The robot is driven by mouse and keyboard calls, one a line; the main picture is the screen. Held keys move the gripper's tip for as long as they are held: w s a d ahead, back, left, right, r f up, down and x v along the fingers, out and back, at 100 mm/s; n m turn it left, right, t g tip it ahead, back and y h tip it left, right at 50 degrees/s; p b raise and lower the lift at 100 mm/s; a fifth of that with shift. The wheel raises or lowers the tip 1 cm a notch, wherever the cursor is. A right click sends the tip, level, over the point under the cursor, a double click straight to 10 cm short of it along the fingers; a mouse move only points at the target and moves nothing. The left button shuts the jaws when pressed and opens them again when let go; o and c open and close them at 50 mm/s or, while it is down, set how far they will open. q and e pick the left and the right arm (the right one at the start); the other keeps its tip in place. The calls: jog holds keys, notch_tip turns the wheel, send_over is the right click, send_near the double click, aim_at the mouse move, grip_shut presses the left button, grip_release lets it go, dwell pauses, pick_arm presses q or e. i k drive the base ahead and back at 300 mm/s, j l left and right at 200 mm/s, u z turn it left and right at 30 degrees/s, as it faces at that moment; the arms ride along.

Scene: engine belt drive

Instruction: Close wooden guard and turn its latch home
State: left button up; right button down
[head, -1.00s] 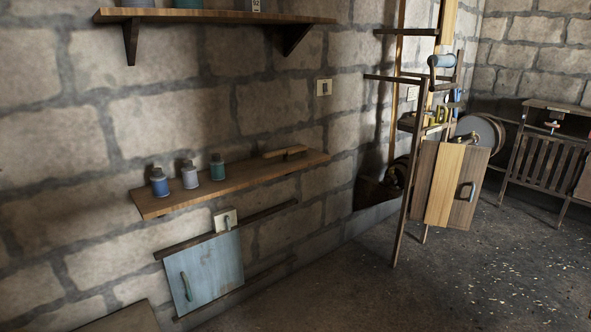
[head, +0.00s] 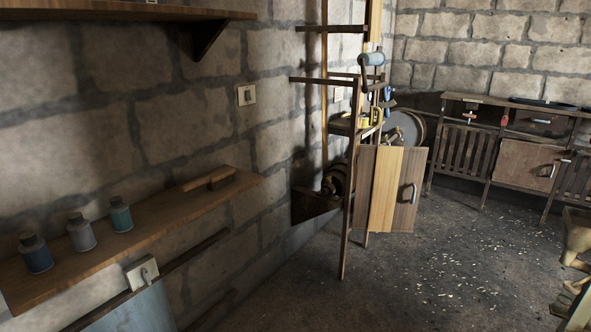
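I cannot make out the guard's latch at this distance. Neither of my grippers is in view.
A wall shelf (head: 140,232) holds several small bottles and a wooden-handled tool. A blue panel (head: 135,310) is below it. A slatted cabinet (head: 465,155) stands against the back wall. Pale yellow shapes (head: 576,240) cut the right edge.

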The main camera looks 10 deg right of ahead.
aim_at(389, 181)
jog(key=i+l+z, duration=0.2)
jog(key=i+z, duration=0.55)
jog(key=i, duration=0.2)
jog(key=i+z, duration=0.35)
jog(key=i, duration=0.15)
